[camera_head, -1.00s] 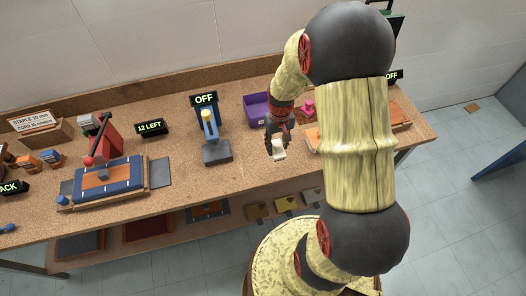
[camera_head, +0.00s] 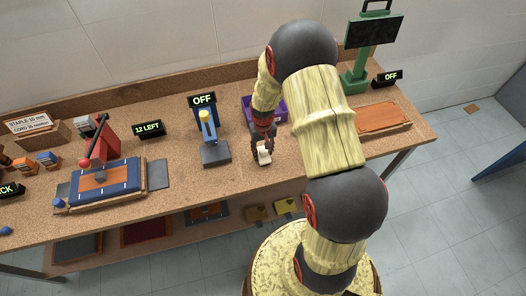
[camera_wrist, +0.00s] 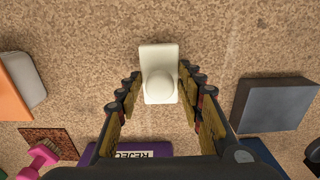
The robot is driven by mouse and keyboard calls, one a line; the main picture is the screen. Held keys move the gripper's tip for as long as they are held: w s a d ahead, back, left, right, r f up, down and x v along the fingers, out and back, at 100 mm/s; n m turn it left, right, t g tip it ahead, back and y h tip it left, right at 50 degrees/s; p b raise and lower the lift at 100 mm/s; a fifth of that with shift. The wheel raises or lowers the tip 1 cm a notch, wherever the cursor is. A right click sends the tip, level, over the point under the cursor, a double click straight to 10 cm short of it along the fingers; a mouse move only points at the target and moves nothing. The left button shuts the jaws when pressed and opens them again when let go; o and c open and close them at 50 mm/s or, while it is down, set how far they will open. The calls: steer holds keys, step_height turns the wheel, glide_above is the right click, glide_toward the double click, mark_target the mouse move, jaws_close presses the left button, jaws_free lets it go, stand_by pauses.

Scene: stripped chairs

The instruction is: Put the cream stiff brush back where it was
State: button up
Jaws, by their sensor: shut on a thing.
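The cream stiff brush (camera_head: 265,158) is a pale block with a rounded knob on top. In the wrist view the brush (camera_wrist: 160,80) sits between the fingertips of my gripper (camera_wrist: 160,88), which is shut on it. In the head view my gripper (camera_head: 263,146) is over the front part of the cork bench, right of the blue press and in front of the purple bin. I cannot tell whether the brush touches the bench top.
The purple REJECT bin (camera_wrist: 125,150) is behind my gripper. A dark brown square (camera_wrist: 48,142) and a pink item (camera_wrist: 38,160) lie beside it. The blue press (camera_head: 212,145) stands left. An orange pad (camera_head: 382,117) and green stand (camera_head: 357,75) are right.

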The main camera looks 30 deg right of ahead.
steer(key=shift+f, duration=0.1)
steer(key=o, duration=1)
steer(key=shift+o, duration=0.2)
